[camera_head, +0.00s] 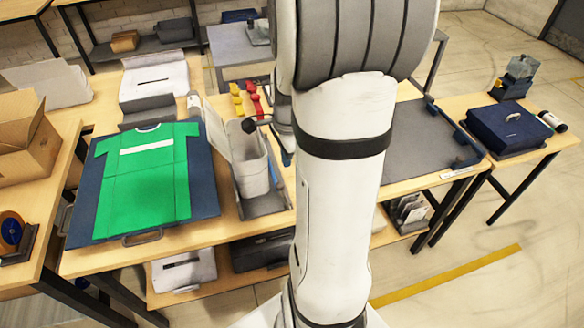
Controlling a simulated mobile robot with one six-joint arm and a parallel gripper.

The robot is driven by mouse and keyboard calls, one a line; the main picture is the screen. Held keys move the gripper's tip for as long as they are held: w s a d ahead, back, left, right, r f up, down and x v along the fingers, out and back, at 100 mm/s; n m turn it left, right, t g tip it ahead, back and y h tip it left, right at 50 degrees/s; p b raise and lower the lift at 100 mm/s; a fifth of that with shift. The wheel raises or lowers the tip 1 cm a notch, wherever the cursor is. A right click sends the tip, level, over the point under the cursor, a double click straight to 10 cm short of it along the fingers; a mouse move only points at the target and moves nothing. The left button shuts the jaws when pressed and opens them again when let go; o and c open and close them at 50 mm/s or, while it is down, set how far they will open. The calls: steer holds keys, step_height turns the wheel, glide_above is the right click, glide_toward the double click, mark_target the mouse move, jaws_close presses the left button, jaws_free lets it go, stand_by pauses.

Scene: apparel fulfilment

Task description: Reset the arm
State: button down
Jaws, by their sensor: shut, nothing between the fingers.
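My white arm (342,180) fills the middle of the view, with a thick grey ribbed joint at the top. A smaller part of my arm shows behind its left edge, above the narrow bin. My gripper's fingers cannot be made out; the arm hides the area behind it. A green shirt (145,185) with a white chest stripe lies spread flat on a dark blue board on the left table.
A narrow grey bin (250,165) stands right of the board, near red and yellow tools. A cardboard box (27,145) is at far left. A dark blue case (508,128) sits farther right. Open floor shows at lower right.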

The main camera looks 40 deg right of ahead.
steer(key=shift+a+r, duration=0.4)
steer(key=shift+r, duration=0.35)
steer(key=s+a+r+n+t, duration=0.1)
steer(key=s+a+r+n, duration=0.3)
steer(key=a+n, duration=0.3)
steer(key=s+a+r+n+t, duration=0.1)
steer(key=s+a+r+n, duration=0.4)
steer(key=n, duration=0.8)
steer(key=s+a, duration=0.1)
steer(key=a, duration=0.2)
steer(key=shift+a+r+t, duration=0.3)
